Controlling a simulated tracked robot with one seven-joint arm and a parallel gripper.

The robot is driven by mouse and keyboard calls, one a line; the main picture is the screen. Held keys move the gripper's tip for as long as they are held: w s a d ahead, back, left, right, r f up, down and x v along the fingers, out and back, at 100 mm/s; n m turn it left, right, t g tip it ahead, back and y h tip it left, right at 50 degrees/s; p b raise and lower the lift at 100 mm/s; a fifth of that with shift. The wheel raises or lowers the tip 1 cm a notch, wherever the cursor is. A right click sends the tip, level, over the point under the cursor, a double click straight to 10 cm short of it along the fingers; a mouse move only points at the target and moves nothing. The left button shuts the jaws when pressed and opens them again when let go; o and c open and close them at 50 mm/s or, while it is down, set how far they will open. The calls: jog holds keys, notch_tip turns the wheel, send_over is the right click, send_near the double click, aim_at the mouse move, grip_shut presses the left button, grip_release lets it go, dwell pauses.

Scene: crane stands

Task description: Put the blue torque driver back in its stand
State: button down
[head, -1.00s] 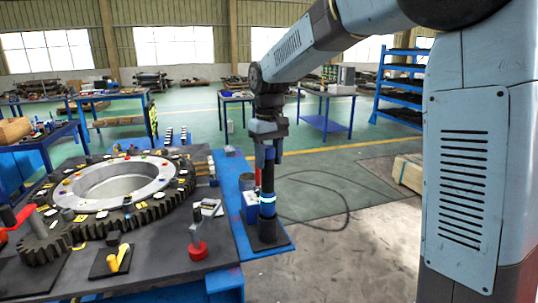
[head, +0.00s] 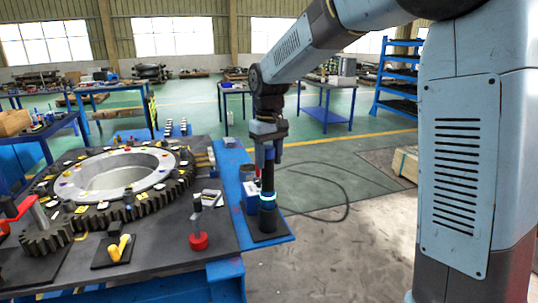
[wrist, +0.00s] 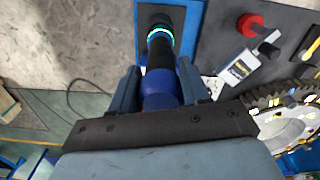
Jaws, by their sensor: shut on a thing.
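The blue torque driver (wrist: 163,88) has a blue handle and a black shaft below it. My gripper (head: 268,155) is shut on the blue handle from above, with one finger on each side in the wrist view (wrist: 161,88). The driver stands about upright over its stand (head: 267,203), a dark holder with a glowing cyan ring on a black plate. In the wrist view the shaft lines up with the ring of the stand (wrist: 160,33). The shaft's lower end is hidden at the ring, so I cannot tell how deep it sits.
The stand is on a blue shelf (head: 283,229) at the table's right edge. A large gear (head: 100,215) covers much of the dark table. A red-based post (head: 198,241) and a yellow item (head: 118,248) are near its front. Open floor lies right, with a black cable (head: 340,212).

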aim_at(269, 147)
jog(key=shift+f, duration=0.45)
jog(key=shift+c, duration=2.3)
grip_release()
jog(key=shift+f, duration=0.1)
jog(key=shift+r, duration=2.55)
